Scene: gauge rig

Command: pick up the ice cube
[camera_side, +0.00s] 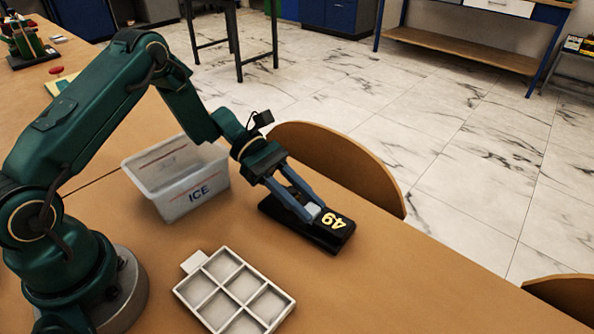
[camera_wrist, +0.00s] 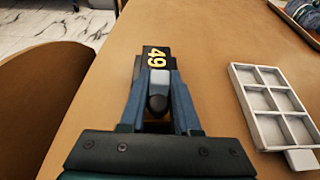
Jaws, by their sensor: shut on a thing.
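The ice cube (camera_side: 313,209) is a small pale block between the fingertips of my gripper (camera_side: 310,211). My gripper is shut on it, low over a black slab (camera_side: 334,243) marked with a yellow 49. The wrist view shows the pale ice cube (camera_wrist: 159,77) between the two blue-grey fingers of my gripper (camera_wrist: 160,80), with the 49 end of the black slab (camera_wrist: 157,52) just beyond. The fingers hide part of the cube. I cannot tell whether the cube still touches the slab.
A translucent bin marked ICE (camera_side: 182,187) stands left of my gripper. A white tray with six compartments (camera_side: 184,296) lies nearer the camera; it also shows at right in the wrist view (camera_wrist: 262,143). A curved wooden chair back (camera_side: 345,162) is behind the table edge.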

